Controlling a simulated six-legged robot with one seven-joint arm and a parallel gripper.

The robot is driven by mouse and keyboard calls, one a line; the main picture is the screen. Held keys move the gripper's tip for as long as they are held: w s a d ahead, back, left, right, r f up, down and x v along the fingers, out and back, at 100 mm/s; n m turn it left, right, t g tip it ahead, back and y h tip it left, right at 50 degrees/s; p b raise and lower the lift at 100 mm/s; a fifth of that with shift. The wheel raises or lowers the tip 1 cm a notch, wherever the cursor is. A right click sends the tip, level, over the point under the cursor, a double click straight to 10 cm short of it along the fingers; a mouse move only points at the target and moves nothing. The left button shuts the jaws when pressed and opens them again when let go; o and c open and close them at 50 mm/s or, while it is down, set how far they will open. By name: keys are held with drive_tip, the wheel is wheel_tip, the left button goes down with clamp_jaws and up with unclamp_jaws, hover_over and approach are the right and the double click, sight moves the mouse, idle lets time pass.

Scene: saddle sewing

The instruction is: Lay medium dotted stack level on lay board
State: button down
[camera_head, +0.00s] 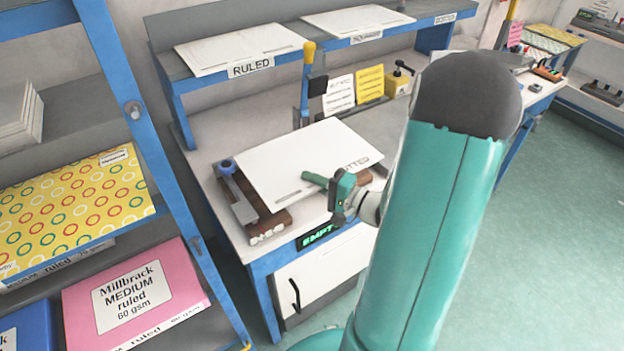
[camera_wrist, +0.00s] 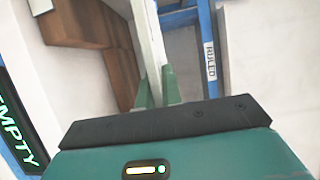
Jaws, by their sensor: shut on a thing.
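The white stack (camera_head: 300,155) is a flat slab with lettering ending in "OTTED" along its near right edge. My gripper (camera_head: 328,183) is shut on its near edge. In the wrist view, the stack (camera_wrist: 148,45) shows edge-on as a pale strip between the green fingers of my gripper (camera_wrist: 158,92). The stack is above a brown wooden base (camera_head: 270,222) with a grey metal strip and a blue knob at its left, probably the lay board. The stack hides most of this base. I cannot tell whether they touch.
A green-lit "EMPTY" display (camera_head: 316,236) sits on the bench front. Behind, a raised shelf bears a white stack marked "RULED" (camera_head: 240,48) and another stack (camera_head: 357,21). A yellow-topped blue post (camera_head: 306,85) stands close behind the held stack. Left is a blue rack with paper packs (camera_head: 135,295).

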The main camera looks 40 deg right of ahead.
sight(314, 211)
drive_tip(key=shift+s+f, duration=0.1)
drive_tip(key=shift+f, duration=3.7)
drive_tip(key=c, duration=1.5)
unclamp_jaws()
drive_tip(key=shift+s, duration=0.1)
drive_tip(key=v, duration=1.3)
drive_tip(key=shift+s+d, duration=0.15)
drive_tip(key=shift+s, duration=0.15)
